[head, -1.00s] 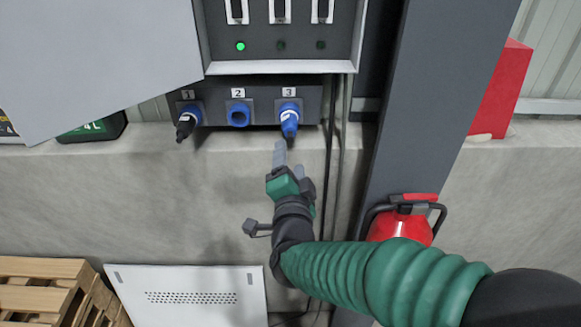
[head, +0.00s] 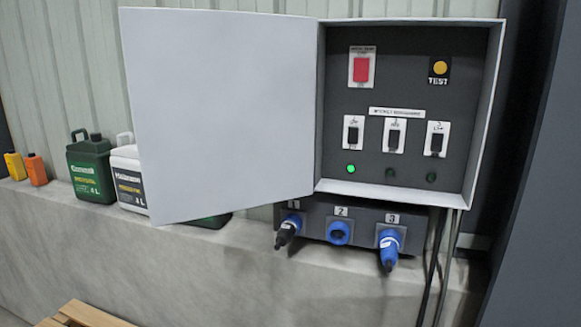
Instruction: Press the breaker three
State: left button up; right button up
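The breaker box (head: 497,110) hangs on the wall with its pale door (head: 225,105) swung open to the left. Inside are three breakers in a row. Breaker three (head: 436,139) is the rightmost, a black switch on a white plate. Breaker two (head: 394,136) and breaker one (head: 353,134) are left of it. The lamp (head: 351,169) under breaker one glows green. The lamps under breaker two (head: 390,172) and breaker three (head: 431,178) are dark. Neither gripper is in view.
Canisters (head: 92,170) stand on the ledge at left. A dark post (head: 540,190) is at right. The space before the breakers is clear.

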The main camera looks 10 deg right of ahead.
aim_at(437, 139)
jog(key=z, duration=1.2)
